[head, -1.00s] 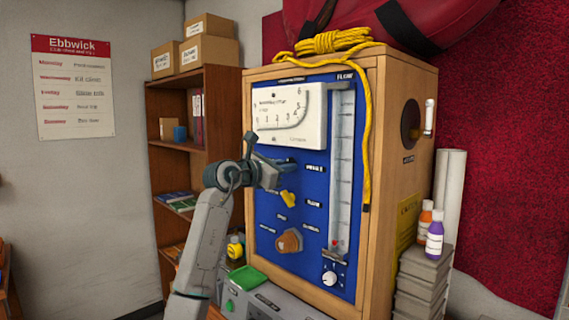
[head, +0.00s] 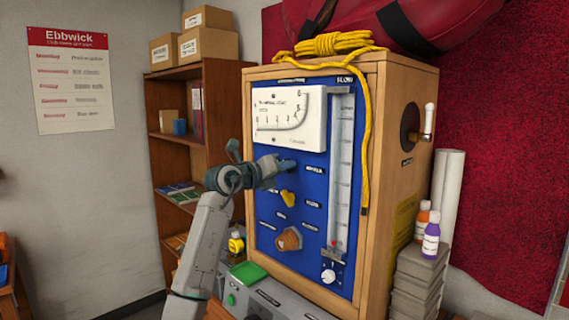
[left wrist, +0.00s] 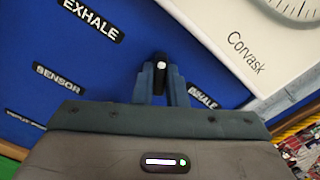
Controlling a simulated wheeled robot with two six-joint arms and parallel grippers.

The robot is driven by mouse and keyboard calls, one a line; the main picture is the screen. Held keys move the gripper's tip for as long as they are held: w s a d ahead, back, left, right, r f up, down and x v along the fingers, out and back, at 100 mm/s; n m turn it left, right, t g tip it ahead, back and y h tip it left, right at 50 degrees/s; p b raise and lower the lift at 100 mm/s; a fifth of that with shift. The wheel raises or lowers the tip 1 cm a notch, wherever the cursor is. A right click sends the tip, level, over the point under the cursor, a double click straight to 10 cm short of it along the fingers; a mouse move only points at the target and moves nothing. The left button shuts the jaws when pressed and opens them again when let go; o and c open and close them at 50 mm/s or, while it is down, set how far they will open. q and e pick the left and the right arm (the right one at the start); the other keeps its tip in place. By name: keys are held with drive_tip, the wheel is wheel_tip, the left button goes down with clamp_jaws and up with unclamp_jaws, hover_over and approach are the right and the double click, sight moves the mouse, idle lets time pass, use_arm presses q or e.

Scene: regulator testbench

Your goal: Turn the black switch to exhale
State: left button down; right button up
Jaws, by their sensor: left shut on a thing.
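The black switch (left wrist: 160,72) sits on the blue panel (left wrist: 105,75), between my left gripper's fingers in the left wrist view. It is upright in that picture and shows a white dot. My left gripper (left wrist: 158,88) is shut on it. An EXHALE label (left wrist: 92,18) is at upper left, and a partly covered label ending in "HALE" (left wrist: 203,97) is beside the right finger. In the head view my left gripper (head: 286,167) reaches the panel below the white gauge (head: 290,117) and hides the switch. My right gripper is not in view.
A yellow knob (head: 288,198) and a brown knob (head: 289,239) are below my gripper. A clear flow tube (head: 341,170) and hanging yellow rope (head: 367,140) are to its right. A grey box (head: 275,297) with a green button stands below the panel.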

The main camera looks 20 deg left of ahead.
use_arm(q)
drive_tip(key=shift+n+p, duration=0.45)
drive_tip(key=shift+n, duration=0.65)
drive_tip(key=c, duration=1.5)
unclamp_jaws()
drive_tip(key=shift+o, duration=0.2)
drive_tip(key=b+v, duration=0.4)
drive_tip(key=v, duration=0.6)
drive_tip(key=shift+s+b, duration=0.3)
drive_tip(key=shift+s, duration=0.05)
drive_tip(key=shift+a, duration=0.15)
